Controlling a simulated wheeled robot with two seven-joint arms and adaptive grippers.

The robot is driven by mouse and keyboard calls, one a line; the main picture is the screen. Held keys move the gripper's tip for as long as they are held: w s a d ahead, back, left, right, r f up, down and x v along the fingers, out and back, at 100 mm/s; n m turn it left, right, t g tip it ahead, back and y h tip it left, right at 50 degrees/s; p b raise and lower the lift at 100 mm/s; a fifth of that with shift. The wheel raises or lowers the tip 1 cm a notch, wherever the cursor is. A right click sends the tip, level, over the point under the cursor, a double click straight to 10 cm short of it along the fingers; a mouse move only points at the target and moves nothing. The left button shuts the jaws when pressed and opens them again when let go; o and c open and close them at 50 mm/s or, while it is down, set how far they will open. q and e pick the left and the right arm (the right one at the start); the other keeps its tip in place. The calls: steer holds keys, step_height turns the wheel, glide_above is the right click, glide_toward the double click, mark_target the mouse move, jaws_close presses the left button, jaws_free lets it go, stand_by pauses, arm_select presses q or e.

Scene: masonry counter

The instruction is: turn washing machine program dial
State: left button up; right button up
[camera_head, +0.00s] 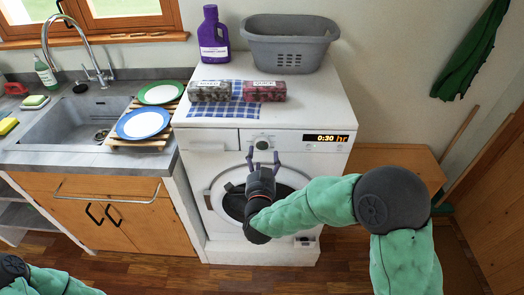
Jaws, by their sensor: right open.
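The white washing machine (180,158) stands in the middle, with a display (326,138) reading 0:30 hr on its front panel. The round program dial (263,142) sits near the panel's middle. My right gripper (263,152) is open in front of the panel, its two purple-grey fingers pointing up at the dial, one on each side just below it. I cannot tell whether they touch it. My right arm covers part of the round door (218,197). My left arm shows at the bottom left corner, but its gripper is out of view.
On the machine top are a grey basket (289,50), a purple detergent bottle (213,38) and two packages on a checked cloth (208,109). A sink counter (60,157) with plates on a wooden rack adjoins at left. A wooden bench (385,158) is at right.

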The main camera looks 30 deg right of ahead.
steer(key=v, duration=0.7)
steer(key=shift+s, duration=0.2)
